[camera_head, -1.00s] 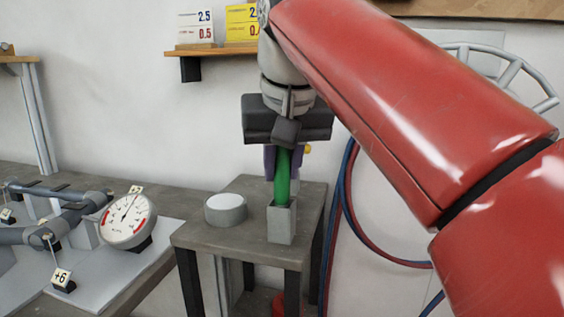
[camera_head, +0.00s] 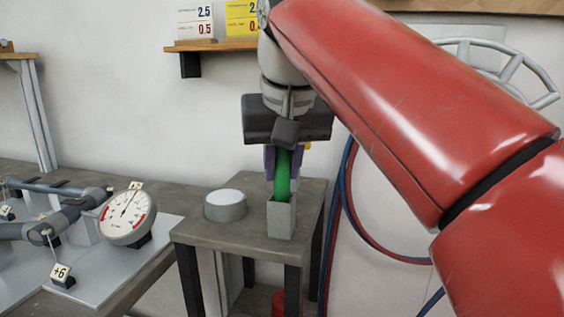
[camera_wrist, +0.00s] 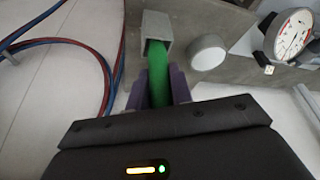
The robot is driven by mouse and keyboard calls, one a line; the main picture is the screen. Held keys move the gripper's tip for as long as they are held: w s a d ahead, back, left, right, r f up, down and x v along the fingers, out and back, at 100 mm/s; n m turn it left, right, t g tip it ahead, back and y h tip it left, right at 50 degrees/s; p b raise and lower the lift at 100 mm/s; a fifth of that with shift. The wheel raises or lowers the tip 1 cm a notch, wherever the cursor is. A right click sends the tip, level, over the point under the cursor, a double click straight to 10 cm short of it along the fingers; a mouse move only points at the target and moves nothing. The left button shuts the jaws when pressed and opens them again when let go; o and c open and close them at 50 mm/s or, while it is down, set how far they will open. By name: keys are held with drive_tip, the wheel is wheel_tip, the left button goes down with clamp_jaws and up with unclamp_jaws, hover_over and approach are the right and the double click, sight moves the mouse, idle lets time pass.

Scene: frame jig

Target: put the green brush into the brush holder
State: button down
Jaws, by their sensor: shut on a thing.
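The green brush (camera_head: 283,178) is upright in the head view, with its lower end at the mouth of the grey square brush holder (camera_head: 281,222). The holder stands on the small grey table. My gripper (camera_head: 284,158) is above the holder, its purple fingers shut on the brush. In the wrist view, the green brush (camera_wrist: 158,75) runs from between my gripper's purple fingers (camera_wrist: 160,88) to the open end of the brush holder (camera_wrist: 157,26). The brush's lower tip is hidden inside the holder, and how deep it sits cannot be told.
A round white-topped grey container (camera_head: 226,205) stands left of the holder on the small table (camera_head: 240,243). A dial gauge (camera_head: 127,217) and pipe fixture are on the bench at left. Blue and red hoses (camera_head: 345,215) hang to the right.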

drive_tip(key=shift+f, duration=0.2)
drive_tip(key=c, duration=1.2)
unclamp_jaws()
drive_tip(key=shift+o, duration=0.2)
drive_tip(key=p+v, duration=0.2)
drive_tip(key=v, duration=0.5)
drive_tip(key=shift+s+d+r, duration=0.1)
drive_tip(key=shift+s+r, duration=0.1)
drive_tip(key=shift+r, duration=0.2)
